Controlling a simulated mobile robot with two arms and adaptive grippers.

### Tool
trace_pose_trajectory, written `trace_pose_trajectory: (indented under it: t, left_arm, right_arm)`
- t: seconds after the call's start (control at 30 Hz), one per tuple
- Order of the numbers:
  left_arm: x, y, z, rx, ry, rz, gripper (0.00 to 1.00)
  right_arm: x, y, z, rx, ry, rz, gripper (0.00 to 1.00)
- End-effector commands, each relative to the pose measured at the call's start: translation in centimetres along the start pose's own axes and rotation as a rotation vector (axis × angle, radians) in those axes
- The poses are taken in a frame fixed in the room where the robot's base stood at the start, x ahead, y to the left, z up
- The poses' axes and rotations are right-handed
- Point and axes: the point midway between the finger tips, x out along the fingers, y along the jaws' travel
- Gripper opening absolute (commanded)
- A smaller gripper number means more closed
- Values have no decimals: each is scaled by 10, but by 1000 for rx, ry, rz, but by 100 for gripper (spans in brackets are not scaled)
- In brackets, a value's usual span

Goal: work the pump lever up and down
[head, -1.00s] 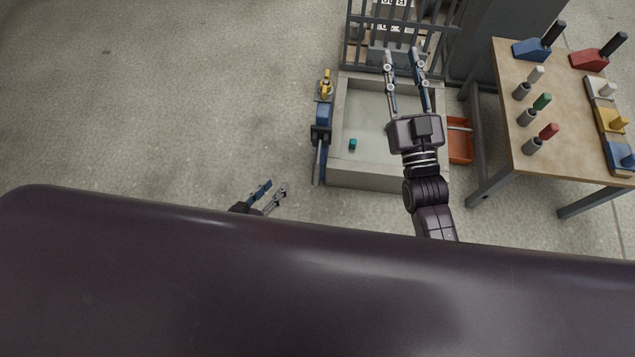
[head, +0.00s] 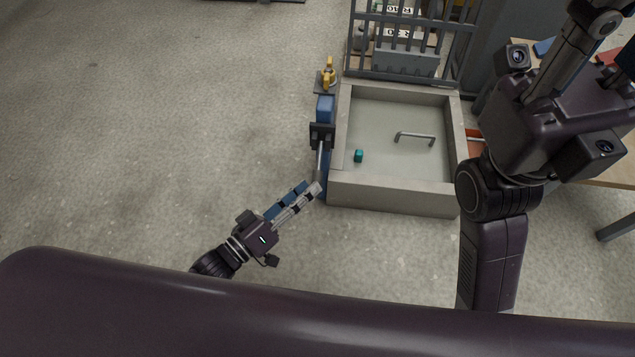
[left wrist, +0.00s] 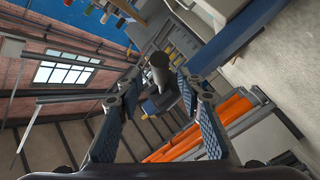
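The pump (head: 325,108) is a blue body with a dark bracket, beside the left wall of the mould. Its lever (head: 320,160) is a grey rod slanting down towards me in the head view. My left gripper (head: 311,188) is at the lever's near end. In the left wrist view, the lever's round grey end (left wrist: 159,68) shows between the parted fingers (left wrist: 160,88), and I see no finger closed on it. My right gripper (head: 592,75) is large at the right of the head view, with its fingertips cut off by the frame.
The concrete mould (head: 395,200) holds a small teal block (head: 359,156) and a grey handle (head: 415,136). A yellow-handled part (head: 328,76) stands behind the pump. A dark rack (head: 415,45) stands behind the mould. A wooden table (head: 612,172) is partly hidden by my right arm. Floor to the left is clear.

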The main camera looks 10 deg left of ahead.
Motion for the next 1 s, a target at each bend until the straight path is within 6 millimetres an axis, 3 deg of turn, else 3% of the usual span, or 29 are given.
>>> trace_pose_trajectory:
  t: [0.1,0.3,0.63,0.93,1.0]
  left_arm:
    - [21,-2,2,2,2,3,34]
    - [42,-1,2,2,0,0,34]
    - [46,0,1,1,-1,-1,34]
    - [45,-1,1,2,-1,-1,1]
    - [45,-1,1,2,-1,-1,0]
  right_arm:
    - [1,-2,-4,-4,28,-10,29]
    - [7,-4,-8,-7,52,-20,29]
    - [9,-4,-8,-8,55,-22,29]
    - [9,-4,-8,-8,55,-22,29]
    - [9,-4,-8,-8,55,-22,29]
